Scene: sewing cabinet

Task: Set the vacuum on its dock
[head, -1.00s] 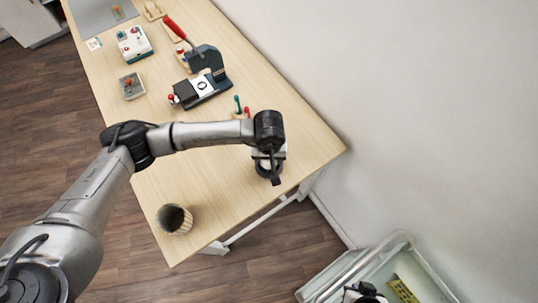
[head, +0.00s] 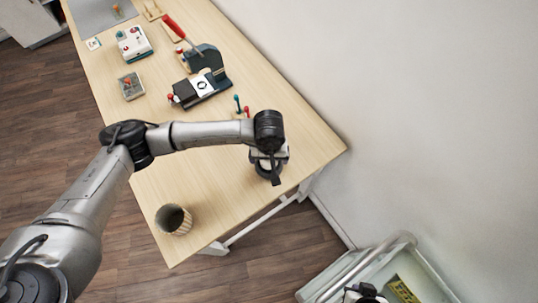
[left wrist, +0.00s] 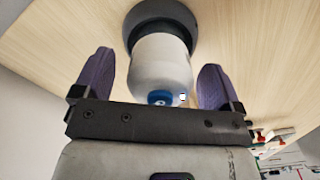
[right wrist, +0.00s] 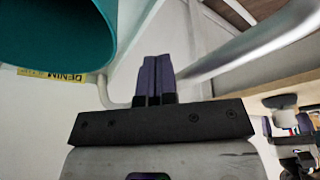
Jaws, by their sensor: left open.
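The vacuum (left wrist: 160,68) has a white rounded body with a blue spot at its near end. In the left wrist view it lies between the two purple fingers of my open left gripper (left wrist: 154,82), with visible gaps on both sides. Its far end meets a dark grey round base (left wrist: 196,28) on the wooden table, which looks like the dock; I cannot tell how fully it is seated. In the head view my left gripper (head: 270,168) hides most of both. My right gripper (right wrist: 153,62) is shut and empty, away from the table top.
A wicker cup (head: 174,221) stands near the table's front corner. A press with a red handle (head: 205,78), a small tray (head: 131,86) and a white box (head: 134,43) stand farther back. A pale bin with a yellow label (head: 404,289) is beside my right gripper.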

